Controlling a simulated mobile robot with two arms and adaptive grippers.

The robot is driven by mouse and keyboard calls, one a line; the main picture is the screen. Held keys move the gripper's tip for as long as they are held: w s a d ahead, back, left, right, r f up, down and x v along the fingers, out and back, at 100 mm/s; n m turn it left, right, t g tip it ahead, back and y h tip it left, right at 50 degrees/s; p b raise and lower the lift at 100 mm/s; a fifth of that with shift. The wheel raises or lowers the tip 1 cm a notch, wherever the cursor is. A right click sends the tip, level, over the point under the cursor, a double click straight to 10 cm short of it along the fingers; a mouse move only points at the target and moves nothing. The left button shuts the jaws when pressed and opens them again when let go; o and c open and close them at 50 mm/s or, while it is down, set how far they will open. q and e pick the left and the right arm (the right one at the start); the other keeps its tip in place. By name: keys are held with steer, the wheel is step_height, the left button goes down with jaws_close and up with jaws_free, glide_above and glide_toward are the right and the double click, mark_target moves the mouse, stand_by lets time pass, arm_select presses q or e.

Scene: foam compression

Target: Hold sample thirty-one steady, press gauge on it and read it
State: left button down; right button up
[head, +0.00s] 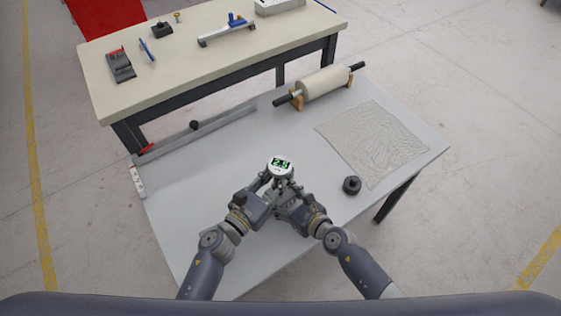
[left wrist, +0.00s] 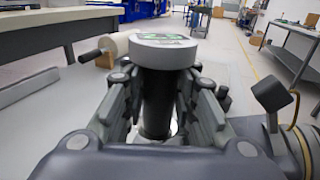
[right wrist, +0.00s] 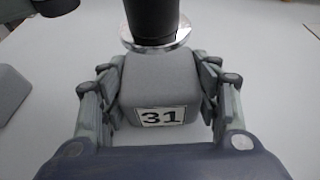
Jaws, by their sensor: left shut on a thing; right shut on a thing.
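The gauge (head: 280,167) stands upright, with a round white head and a lit green display too small to read surely. In the left wrist view its black shaft (left wrist: 158,105) is between the fingers of my left gripper (left wrist: 160,88), which is shut on it. Sample thirty-one (right wrist: 158,88), a grey block labelled 31, is clamped at its sides by my right gripper (right wrist: 158,72). The gauge's shiny round foot (right wrist: 155,42) is at the sample's top; I cannot tell whether it touches. In the head view the grippers mostly hide the sample.
A black knob-like weight (head: 351,185) stands right of my grippers on the grey table (head: 200,190). A textured sheet (head: 375,140) and a roller on a stand (head: 324,84) lie farther back. A metal rail (head: 200,132) runs along the back-left edge.

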arm_select(q)
steer(key=shift+r, duration=0.1)
arm_select(e)
steer(key=o, duration=1.1)
